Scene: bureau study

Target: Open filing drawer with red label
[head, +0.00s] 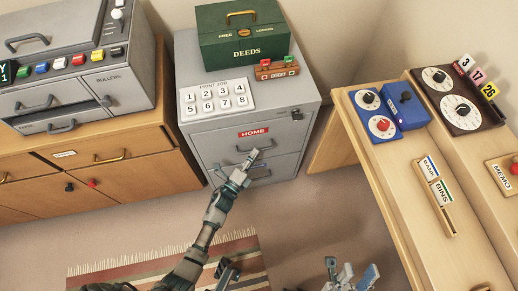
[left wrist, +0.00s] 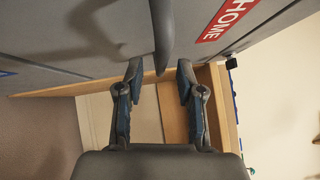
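The grey filing cabinet (head: 289,133) stands at the back centre, its drawers shut. A red label reading HOME (head: 254,132) is on its upper drawer, and it also shows in the left wrist view (left wrist: 228,18). My left gripper (head: 252,156) is in front of that drawer, just below the label. In the left wrist view its fingers (left wrist: 159,72) are apart, with the lower end of a grey curved handle (left wrist: 163,35) between or just beyond the tips. Contact cannot be told. My right gripper (head: 350,272) is low at the bottom edge, fingers apart, empty.
A green DEEDS box (head: 240,40) and a number pad (head: 216,97) sit on the cabinet. A wooden sideboard (head: 130,178) stands left. A wooden desk (head: 440,245) with dial boxes (head: 382,124) stands right. The floor before the cabinet has a striped rug (head: 150,265).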

